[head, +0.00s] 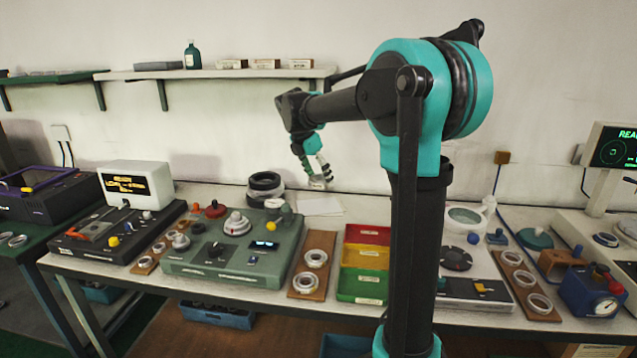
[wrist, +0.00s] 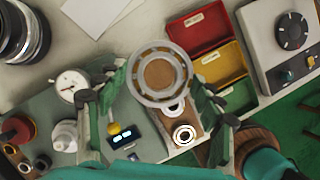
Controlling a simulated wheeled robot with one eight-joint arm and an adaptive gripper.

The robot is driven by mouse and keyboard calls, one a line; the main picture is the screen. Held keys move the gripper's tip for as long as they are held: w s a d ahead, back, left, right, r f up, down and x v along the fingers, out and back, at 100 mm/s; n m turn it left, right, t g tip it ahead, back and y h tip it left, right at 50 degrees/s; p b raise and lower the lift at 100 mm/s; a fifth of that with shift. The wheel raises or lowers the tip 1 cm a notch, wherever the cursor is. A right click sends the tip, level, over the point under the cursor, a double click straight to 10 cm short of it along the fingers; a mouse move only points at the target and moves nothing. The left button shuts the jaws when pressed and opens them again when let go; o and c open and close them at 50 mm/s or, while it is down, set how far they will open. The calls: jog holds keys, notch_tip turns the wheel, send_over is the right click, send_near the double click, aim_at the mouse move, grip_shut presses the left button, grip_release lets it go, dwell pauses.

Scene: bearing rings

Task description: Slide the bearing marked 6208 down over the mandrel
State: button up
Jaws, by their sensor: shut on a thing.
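My gripper (head: 318,176) is shut on a pale metal bearing ring (wrist: 135,88), held above the bench. In the wrist view the fingers (wrist: 160,80) grip it from both sides, and a wooden board shows through its hole. No marking is readable on it. A pale stepped post on a round base (head: 236,223), seemingly the mandrel, stands on the green machine (head: 200,262), left of my gripper in the head view. Its pale top also shows in the wrist view (wrist: 65,136). The post is apart from the held ring.
Two smaller rings lie on the wooden board (head: 297,292); one shows clearly in the wrist view (wrist: 184,135). Red, yellow and green bins (head: 367,235) stand right of it. A dial gauge (wrist: 72,85) and a dark ring stack (head: 265,186) are nearby.

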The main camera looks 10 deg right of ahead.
jog(key=shift+r, duration=2.75)
jog(key=shift+a, duration=0.1)
